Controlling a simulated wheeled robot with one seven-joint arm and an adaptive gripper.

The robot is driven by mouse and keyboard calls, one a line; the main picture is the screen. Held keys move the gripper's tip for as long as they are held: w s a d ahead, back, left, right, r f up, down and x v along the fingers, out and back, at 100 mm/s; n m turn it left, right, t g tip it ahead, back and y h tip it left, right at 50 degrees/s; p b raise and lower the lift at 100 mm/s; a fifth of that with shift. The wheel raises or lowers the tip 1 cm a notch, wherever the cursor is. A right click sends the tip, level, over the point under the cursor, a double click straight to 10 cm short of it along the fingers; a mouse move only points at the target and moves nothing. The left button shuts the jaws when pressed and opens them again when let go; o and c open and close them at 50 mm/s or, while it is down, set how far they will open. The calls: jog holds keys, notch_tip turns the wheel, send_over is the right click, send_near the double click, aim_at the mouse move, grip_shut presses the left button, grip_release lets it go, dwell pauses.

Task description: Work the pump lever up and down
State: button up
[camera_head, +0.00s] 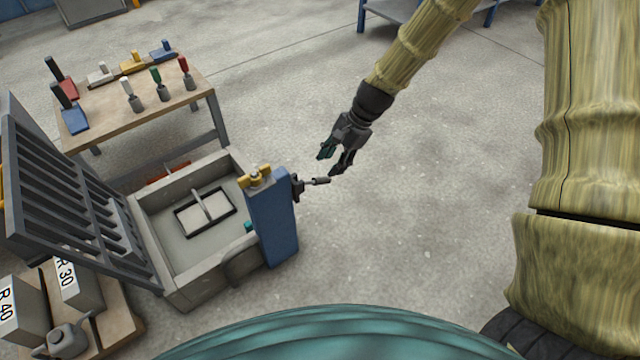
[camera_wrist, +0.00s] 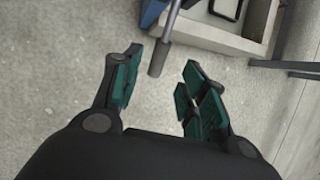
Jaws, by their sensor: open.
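The pump lever (camera_head: 318,181) is a short dark bar with a grey grip, sticking out to the right from the blue pump housing (camera_head: 274,222) on the mould's side. In the wrist view the lever (camera_wrist: 164,45) comes down from the top, its end between and just beyond my fingertips. My gripper (camera_head: 334,161) is open and empty, close above the lever's end. In the wrist view my gripper (camera_wrist: 157,78) shows two green-padded fingers spread wide, with no visible contact on the lever.
The grey mould (camera_head: 165,255) has its slatted lid (camera_head: 70,205) raised at left. A yellow valve handle (camera_head: 256,177) tops the pump housing. A table (camera_head: 150,100) with tools stands behind, and grey blocks (camera_head: 75,283) sit at lower left. Floor right of the lever is clear.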

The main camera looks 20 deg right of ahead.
aim_at(321, 178)
jog(key=b+x, duration=0.4)
jog(key=x, duration=0.5)
jog(key=shift+f, duration=0.1)
jog(key=shift+d, duration=0.1)
grip_shut()
